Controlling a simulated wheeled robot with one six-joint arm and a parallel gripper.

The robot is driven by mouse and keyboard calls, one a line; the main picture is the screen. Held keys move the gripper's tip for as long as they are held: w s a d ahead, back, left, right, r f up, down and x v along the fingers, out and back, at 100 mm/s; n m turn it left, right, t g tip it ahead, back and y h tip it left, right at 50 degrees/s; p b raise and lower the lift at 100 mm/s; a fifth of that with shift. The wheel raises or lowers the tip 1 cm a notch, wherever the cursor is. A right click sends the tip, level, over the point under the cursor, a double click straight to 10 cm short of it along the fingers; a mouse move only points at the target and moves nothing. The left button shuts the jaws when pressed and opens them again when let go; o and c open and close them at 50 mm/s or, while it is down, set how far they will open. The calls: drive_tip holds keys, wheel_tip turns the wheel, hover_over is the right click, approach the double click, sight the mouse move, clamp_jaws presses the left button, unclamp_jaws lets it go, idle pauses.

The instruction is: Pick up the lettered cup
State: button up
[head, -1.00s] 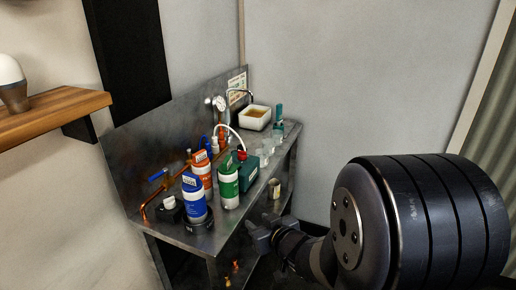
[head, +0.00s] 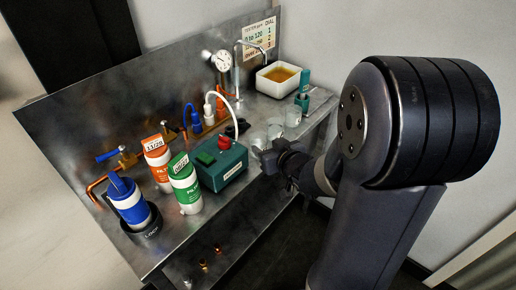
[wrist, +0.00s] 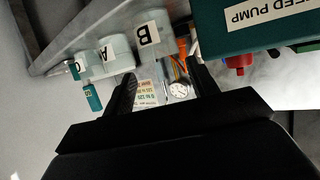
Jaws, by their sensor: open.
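A cup lettered B (wrist: 150,32) and a cup lettered A (wrist: 118,54) stand on the metal bench in the wrist view, the B cup nearer my fingers. In the head view, several clear cups stand in a row near the bench's front edge, including one near cup (head: 258,139) and one far cup (head: 293,116); their letters cannot be read there. My gripper (wrist: 161,70) is open and empty, and the B cup shows just beyond the gap between its fingers. In the head view my gripper (head: 270,157) is at the bench's front edge, beside the near cup.
A teal feed pump box (head: 222,167) with a red knob sits left of my gripper. Green (head: 184,184), orange (head: 158,163) and blue (head: 129,203) canisters stand further left. A white tray (head: 279,80) of amber liquid and a teal bottle (head: 303,92) stand behind the cups.

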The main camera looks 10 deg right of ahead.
sight(255, 136)
drive_tip(key=shift+d+x, duration=0.2)
drive_tip(key=shift+x, duration=3.7)
drive_tip(key=shift+a+r, duration=0.15)
drive_tip(key=shift+c, duration=0.4)
drive_tip(key=c, duration=0.5)
drive_tip(key=shift+r, duration=0.15)
drive_tip(key=shift+c, duration=0.2)
